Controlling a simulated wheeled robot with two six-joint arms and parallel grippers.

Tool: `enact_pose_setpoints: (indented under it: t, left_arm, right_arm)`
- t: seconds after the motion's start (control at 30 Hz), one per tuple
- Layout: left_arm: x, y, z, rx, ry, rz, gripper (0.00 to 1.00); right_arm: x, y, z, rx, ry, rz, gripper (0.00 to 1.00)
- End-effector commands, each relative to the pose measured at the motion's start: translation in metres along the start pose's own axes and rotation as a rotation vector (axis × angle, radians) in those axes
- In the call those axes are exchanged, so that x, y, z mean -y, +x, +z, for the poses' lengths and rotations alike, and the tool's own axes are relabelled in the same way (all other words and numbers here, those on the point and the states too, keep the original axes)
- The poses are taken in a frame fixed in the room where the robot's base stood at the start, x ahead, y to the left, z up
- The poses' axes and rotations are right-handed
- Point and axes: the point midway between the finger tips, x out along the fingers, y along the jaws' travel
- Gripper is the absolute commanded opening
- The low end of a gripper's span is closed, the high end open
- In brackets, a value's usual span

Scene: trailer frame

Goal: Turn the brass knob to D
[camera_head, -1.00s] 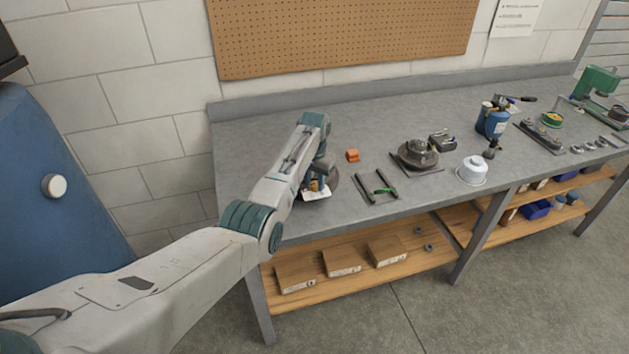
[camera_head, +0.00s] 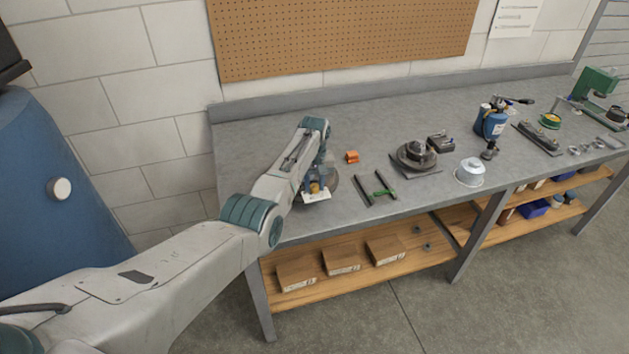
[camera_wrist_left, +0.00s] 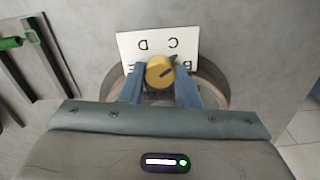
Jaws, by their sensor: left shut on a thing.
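The brass knob (camera_wrist_left: 160,72) sits between the two blue fingers of my left gripper (camera_wrist_left: 160,88), which is shut on it. A white plate (camera_wrist_left: 130,43) with letters lies behind the knob and reads upside down in the wrist view. C and D are readable on it; the fingers partly cover the lower letters. A dark pointer on the knob points up and right, to the right of C and away from D. In the head view my left gripper (camera_head: 319,183) is low over the white plate (camera_head: 317,196) near the bench's left front edge. My right gripper is not in view.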

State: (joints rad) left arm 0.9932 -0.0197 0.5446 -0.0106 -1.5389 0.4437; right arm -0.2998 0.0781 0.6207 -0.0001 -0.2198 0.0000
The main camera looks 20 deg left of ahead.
Motion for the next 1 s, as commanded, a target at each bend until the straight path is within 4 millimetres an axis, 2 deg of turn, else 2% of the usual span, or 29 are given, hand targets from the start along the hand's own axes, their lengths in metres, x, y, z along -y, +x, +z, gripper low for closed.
enact_pose_setpoints:
  t: [1.0]
  left_arm:
    - [0.0, -0.002, -0.001, -0.003, -0.966, 0.003, 0.06]
  right_arm:
    - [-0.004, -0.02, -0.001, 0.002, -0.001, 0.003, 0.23]
